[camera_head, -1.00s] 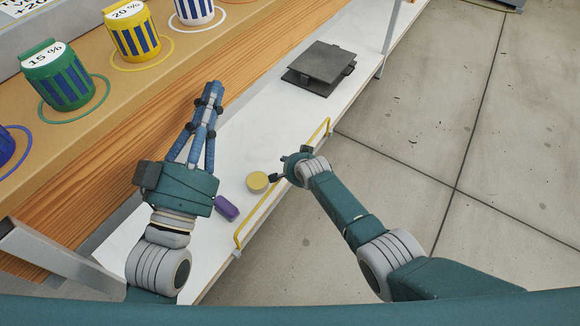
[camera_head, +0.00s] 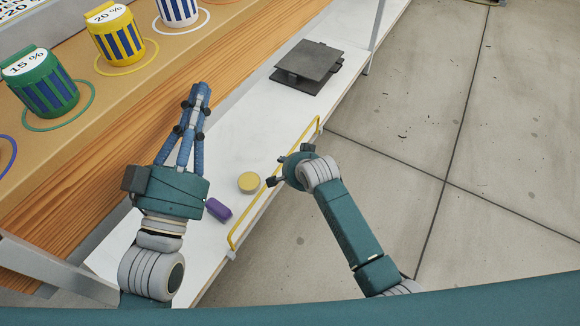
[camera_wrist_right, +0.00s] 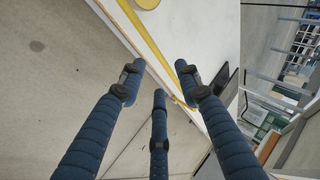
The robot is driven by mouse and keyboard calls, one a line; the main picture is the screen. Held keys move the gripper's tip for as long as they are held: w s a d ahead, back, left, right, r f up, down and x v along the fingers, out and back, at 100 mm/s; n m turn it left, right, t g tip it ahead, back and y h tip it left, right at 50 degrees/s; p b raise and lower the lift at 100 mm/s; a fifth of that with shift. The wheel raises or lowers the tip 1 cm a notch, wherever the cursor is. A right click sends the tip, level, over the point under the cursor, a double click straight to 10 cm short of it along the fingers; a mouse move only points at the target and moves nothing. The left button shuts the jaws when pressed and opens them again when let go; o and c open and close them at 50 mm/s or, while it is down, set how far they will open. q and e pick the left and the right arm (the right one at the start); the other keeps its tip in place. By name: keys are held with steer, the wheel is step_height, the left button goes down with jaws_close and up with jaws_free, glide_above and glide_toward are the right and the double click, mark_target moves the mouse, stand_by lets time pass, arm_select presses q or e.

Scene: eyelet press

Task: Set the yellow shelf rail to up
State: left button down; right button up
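The yellow shelf rail (camera_head: 258,205) runs along the outer edge of the white shelf, standing as a low bar above the edge. It also shows in the right wrist view (camera_wrist_right: 146,38), running diagonally beyond the fingers. My right gripper (camera_head: 281,180) is at the middle of the rail on its floor side; in the right wrist view its fingers (camera_wrist_right: 160,85) are spread and nothing is between them. Whether a finger touches the rail I cannot tell. My left gripper (camera_head: 197,105) is over the shelf, its blue fingers close together with nothing visible in them.
On the white shelf (camera_head: 262,130) lie a yellow round piece (camera_head: 249,182), a purple piece (camera_head: 218,209) and a dark grey plate device (camera_head: 309,62). Green (camera_head: 45,88) and yellow (camera_head: 118,40) striped cups stand on the wooden counter. The floor right of the shelf is clear.

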steer(key=shift+v, duration=1.1)
